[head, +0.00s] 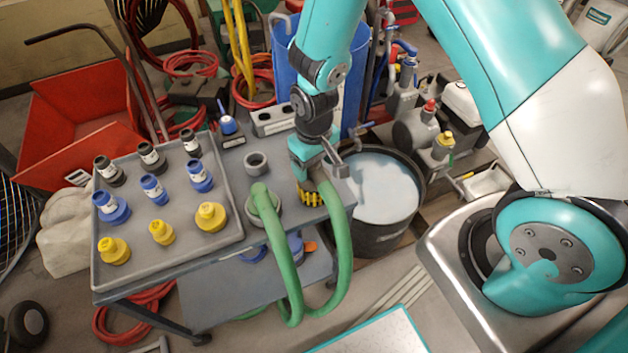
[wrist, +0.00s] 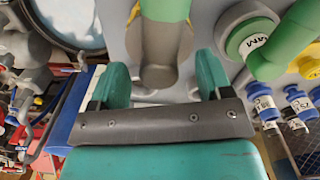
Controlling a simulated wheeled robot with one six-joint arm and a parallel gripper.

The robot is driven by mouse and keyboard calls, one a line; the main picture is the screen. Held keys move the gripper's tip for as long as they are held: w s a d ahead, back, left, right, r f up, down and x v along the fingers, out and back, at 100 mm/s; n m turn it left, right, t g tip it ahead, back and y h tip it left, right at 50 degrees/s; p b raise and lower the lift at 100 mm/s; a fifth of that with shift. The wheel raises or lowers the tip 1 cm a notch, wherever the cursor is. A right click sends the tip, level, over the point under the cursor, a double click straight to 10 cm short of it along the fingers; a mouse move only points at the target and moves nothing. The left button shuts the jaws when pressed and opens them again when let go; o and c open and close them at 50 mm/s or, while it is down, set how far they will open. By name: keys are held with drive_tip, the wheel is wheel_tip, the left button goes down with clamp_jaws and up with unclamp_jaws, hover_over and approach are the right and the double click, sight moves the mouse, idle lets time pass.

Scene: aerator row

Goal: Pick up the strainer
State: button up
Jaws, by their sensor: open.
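My gripper (head: 308,172) is over the right end of the grey cart top, pointing down. In the wrist view my gripper (wrist: 162,72) is open, with one teal finger on each side of a grey cylindrical fitting (wrist: 160,48) at the end of a green hose. This fitting appears to be the strainer, but I cannot tell for sure. I cannot tell whether the fingers touch it. In the head view the gripper mostly hides it. A yellow ribbed part (head: 311,198) shows just below the gripper.
The green hose (head: 290,275) loops below the cart edge to another end (head: 264,205) on the cart. A tray (head: 165,258) holds several blue, yellow and dark fittings at the left. A grey ring (head: 257,163) stands nearby. A tub of water (head: 385,190) is right of the cart.

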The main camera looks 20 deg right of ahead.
drive_tip(key=shift+f, duration=1.1)
clamp_jaws()
drive_tip(key=shift+r, duration=0.15)
